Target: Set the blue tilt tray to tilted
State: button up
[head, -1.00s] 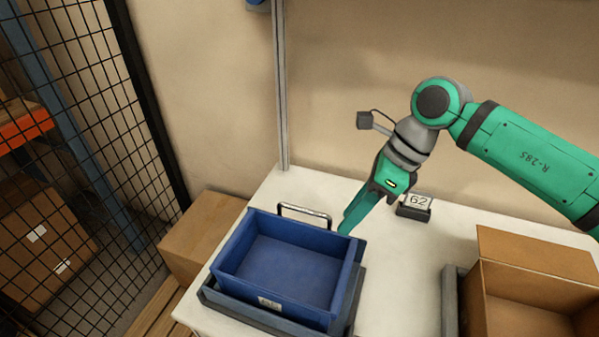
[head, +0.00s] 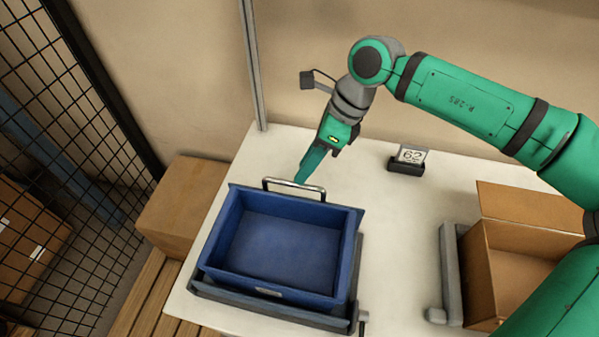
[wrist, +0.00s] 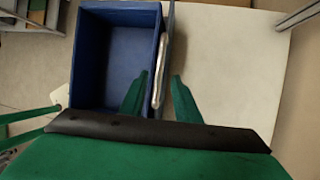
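The blue tilt tray (head: 335,276) is empty and sits on a dark blue-grey base frame (head: 268,312) on the white table. It looks about level, though a slight tilt is hard to tell. A silver bar handle (head: 277,180) stands at its far edge, and shows in the wrist view (wrist: 162,72). My gripper (head: 304,178) points down at the handle's right part. In the wrist view its two green fingers (wrist: 160,98) are apart, one on each side of the handle. The left finger overlaps the tray's interior in that view. I cannot see contact.
An open cardboard box (head: 520,262) stands at the right beside a grey bracket (head: 449,275). A small stand marked 62 (head: 408,160) is at the back. A closed carton (head: 183,205) is left of the table (head: 395,215). The table's middle is clear.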

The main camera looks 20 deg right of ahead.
jog(key=shift+x, duration=1.75)
